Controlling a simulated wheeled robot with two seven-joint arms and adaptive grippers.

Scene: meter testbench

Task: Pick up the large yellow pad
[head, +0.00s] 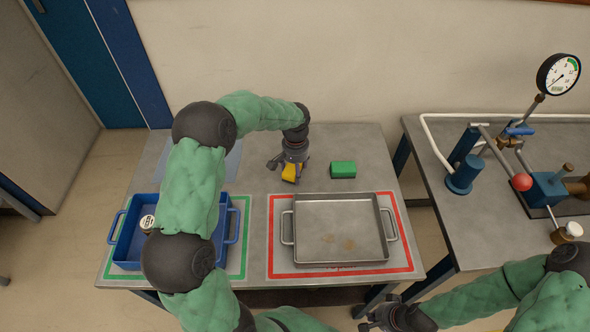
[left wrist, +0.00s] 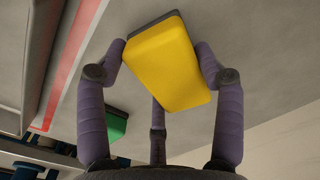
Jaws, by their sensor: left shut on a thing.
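The large yellow pad (left wrist: 165,62) has a dark backing layer and shows between the purple fingers of my left gripper (left wrist: 160,75) in the left wrist view. The gripper is shut on it, with a finger on each side. In the head view the yellow pad (head: 291,172) shows under my left gripper (head: 289,167), over the back middle of the table. I cannot tell whether the pad touches the table. My right gripper (head: 372,318) is at the bottom edge of the head view, in front of the table; its fingers are too unclear to judge.
A green pad (head: 343,170) lies just right of the yellow one. A metal tray (head: 340,228) stands in a red-outlined area in front. A blue tray (head: 127,240) with a small round item stands at left, partly hidden by my arm. A gauge rig (head: 520,180) stands on the right table.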

